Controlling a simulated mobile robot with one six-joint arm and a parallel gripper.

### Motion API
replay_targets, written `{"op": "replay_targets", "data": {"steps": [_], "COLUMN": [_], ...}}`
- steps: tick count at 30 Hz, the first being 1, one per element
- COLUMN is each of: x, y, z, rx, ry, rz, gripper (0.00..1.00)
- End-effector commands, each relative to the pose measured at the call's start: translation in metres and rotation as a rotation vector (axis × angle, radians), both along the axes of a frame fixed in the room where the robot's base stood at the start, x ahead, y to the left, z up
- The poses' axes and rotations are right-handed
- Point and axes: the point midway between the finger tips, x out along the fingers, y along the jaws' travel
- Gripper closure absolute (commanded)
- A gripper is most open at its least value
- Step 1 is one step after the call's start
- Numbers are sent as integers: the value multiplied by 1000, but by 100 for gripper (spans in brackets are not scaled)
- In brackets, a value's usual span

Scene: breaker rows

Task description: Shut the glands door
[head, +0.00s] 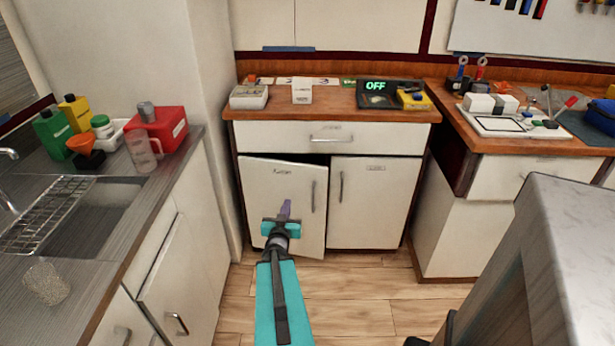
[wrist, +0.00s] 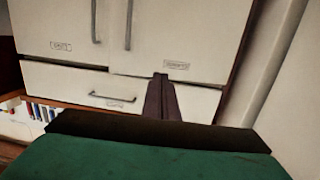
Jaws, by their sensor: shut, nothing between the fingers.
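The cabinet's left door (head: 272,187) is white, with a handle (head: 313,196) on its right side and a label too small to read for sure. It stands slightly ajar, with a dark gap along its top and its lower edge forward of the right door. It also shows at the right of the wrist view (wrist: 195,38), which looks upside down. My gripper (head: 285,208) is in front of this door, shut and empty. Its fingers also show in the wrist view (wrist: 161,90), pointing at the door's label end. I cannot tell whether they touch it.
The right door (head: 370,205) is closed, and so is the drawer (head: 330,138) above. A sink counter (head: 160,190) stands on the left and another cabinet (head: 450,220) on the right. A grey block (head: 565,250) fills the lower right. Wooden floor (head: 350,290) in front is clear.

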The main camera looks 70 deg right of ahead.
Motion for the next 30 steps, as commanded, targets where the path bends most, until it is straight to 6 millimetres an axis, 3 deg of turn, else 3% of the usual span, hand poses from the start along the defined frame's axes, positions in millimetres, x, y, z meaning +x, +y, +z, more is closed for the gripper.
{"op": "replay_targets", "data": {"steps": [3,7,30], "x": [-34,-52,-57], "y": [-19,-27,-45], "z": [19,29,28], "rx": [-61,-94,-100], "ry": [-18,-26,-28], "rz": [-84,-130,-145], "gripper": [100,100,100]}}
